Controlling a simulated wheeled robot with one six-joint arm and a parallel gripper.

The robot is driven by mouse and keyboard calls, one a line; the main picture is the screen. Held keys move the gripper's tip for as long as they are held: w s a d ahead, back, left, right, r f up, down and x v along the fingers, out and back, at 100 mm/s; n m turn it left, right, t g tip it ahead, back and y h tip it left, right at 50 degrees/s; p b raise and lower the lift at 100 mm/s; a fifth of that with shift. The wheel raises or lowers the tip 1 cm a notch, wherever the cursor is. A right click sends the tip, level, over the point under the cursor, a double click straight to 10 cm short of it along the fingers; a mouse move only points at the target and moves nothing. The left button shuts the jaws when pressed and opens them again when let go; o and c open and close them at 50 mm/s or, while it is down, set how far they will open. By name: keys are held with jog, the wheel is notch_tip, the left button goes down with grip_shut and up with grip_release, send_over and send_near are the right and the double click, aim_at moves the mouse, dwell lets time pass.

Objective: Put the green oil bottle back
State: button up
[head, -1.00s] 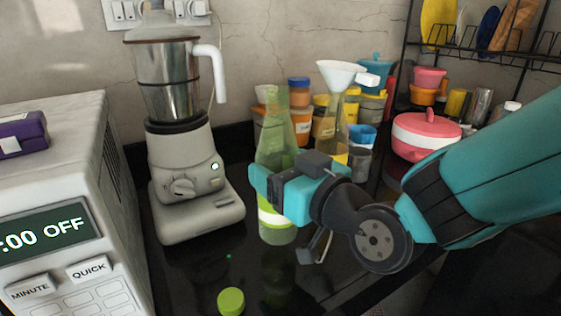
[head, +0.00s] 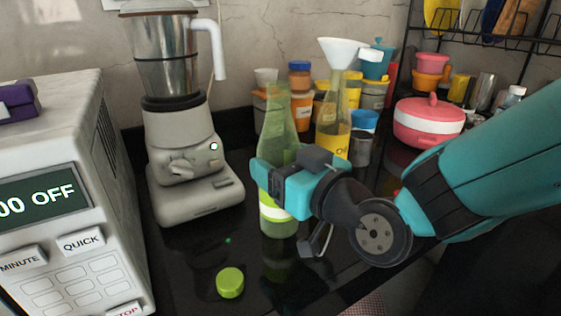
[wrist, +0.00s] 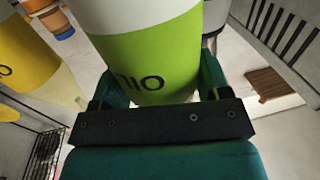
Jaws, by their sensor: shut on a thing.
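The green oil bottle (head: 279,125) is see-through, with a white and green label, and looks upright over the black counter in the head view. My gripper (head: 265,178) is shut around its middle from the right side. In the wrist view the bottle's label (wrist: 150,62) with the letters "OIL" fills the space between the gripper's fingers (wrist: 152,90). The bottle's base seems at or very near the counter top; I cannot tell whether it touches. A green cap (head: 230,282) lies on the counter in front of the bottle.
A mixer grinder (head: 182,120) stands left of the bottle and a microwave (head: 60,190) at the far left. A yellow oil bottle with a funnel (head: 333,135), several jars (head: 299,105) and a pink pot (head: 429,125) stand behind. The front counter around the cap is clear.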

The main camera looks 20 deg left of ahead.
jog(key=shift+f, duration=0.25)
jog(key=o, duration=1.1)
jog(key=b+v, duration=1.4)
jog(key=v, duration=0.3)
jog(key=s+d+f+m+g+h, duration=0.2)
jog(key=s+d+f+g+h, duration=0.1)
jog(key=d+f+g+h, duration=0.35)
jog(key=s+d+f+m+g+h, duration=0.3)
jog(key=d+f+h, duration=0.3)
jog(key=f, duration=0.4)
jog(key=shift+y, duration=0.65)
jog(key=r+p, duration=0.9)
jog(key=d+r+p, duration=0.1)
jog(key=r+p, duration=1.7)
jog(key=shift+s+d, duration=0.15)
jog(key=shift+d, duration=0.15)
